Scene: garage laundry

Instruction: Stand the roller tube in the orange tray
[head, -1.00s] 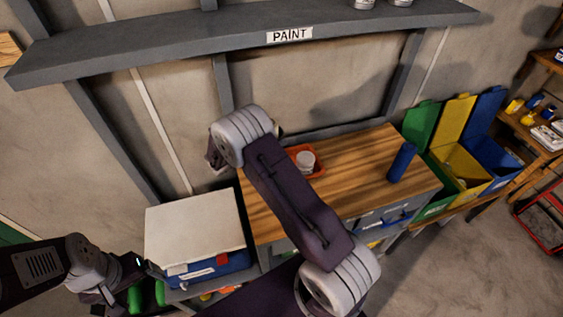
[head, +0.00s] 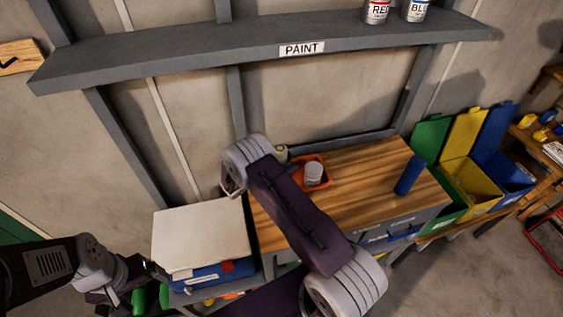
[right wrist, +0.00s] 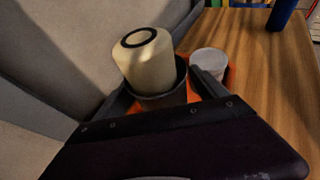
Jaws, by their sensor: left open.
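The cream roller tube (right wrist: 148,58), with a dark ring on its top end, is between the fingers of my right gripper (right wrist: 162,97) in the right wrist view. A dark cup-like band surrounds its lower part. In the head view only a bit of the tube (head: 282,153) shows behind my right arm. The orange tray (head: 325,171) lies on the wooden bench with a white can in it; it also shows below the tube in the right wrist view (right wrist: 233,77). Whether the tube touches the tray is hidden. My left gripper (head: 122,291) is open at the lower left, away from the tray.
A blue cylinder (head: 409,175) stands upright on the bench (head: 365,165), right of the tray. The white can (head: 313,174) takes up part of the tray. The paint shelf (head: 200,57) overhangs behind. A white-topped box (head: 200,235) stands left of the bench.

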